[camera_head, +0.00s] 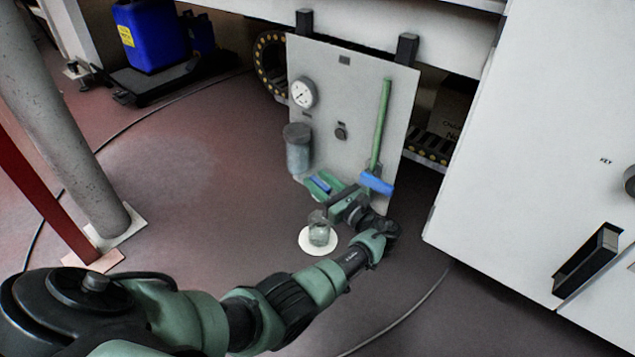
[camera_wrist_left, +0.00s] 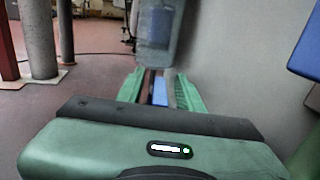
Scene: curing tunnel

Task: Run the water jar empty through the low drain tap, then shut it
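The water jar (camera_head: 298,152) is a clear grey cylinder with a dark lid, mounted on the left of an upright grey panel (camera_head: 345,80). It also shows in the left wrist view (camera_wrist_left: 158,40), straight ahead above the fingers. A blue piece (camera_head: 320,184), apparently the low drain tap's lever, sits below the jar; the wrist view shows it (camera_wrist_left: 160,92) between the fingers. My left gripper (camera_head: 322,184) has its green fingers apart on either side of it; contact is unclear. The tap's body is hidden. My right gripper is not in view.
A clear glass vessel (camera_head: 319,232) stands on a white disc (camera_head: 305,246) below my left gripper. The panel carries a gauge (camera_head: 303,93), a dark knob (camera_head: 341,131) and a green pipe (camera_head: 381,125) with a blue handle (camera_head: 376,183). A white cabinet (camera_head: 540,150) stands at right.

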